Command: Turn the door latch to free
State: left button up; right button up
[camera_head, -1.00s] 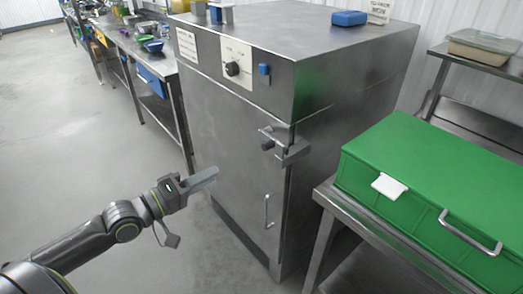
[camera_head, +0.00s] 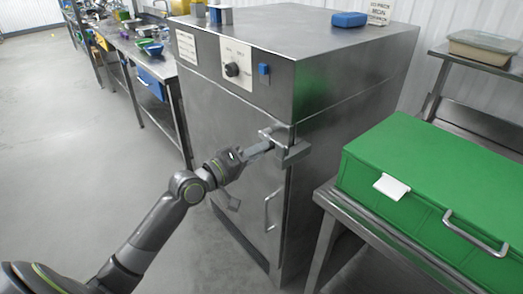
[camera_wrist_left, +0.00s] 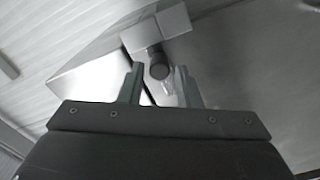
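The metal door latch (camera_head: 292,152) sits on the upper right edge of the steel cabinet's door (camera_head: 225,125). My left gripper (camera_head: 263,148) reaches it from the left, with its fingertips at the latch's handle end. In the left wrist view the gripper (camera_wrist_left: 160,84) is open, its two fingers apart. The latch's dark round knob (camera_wrist_left: 159,70) shows between the fingertips, below a grey block (camera_wrist_left: 157,32). I cannot tell whether either finger touches it. The door looks shut. My right gripper is not in view.
A vertical door handle (camera_head: 268,211) stands out below the latch. A green box (camera_head: 430,165) on a steel table (camera_head: 345,215) stands close on the right. A control dial (camera_head: 232,70) is above the door. Open floor (camera_head: 80,130) lies to the left.

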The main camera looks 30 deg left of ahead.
pick_arm(q)
jog(key=shift+x, duration=0.85)
jog(key=shift+c, duration=0.2)
grip_shut()
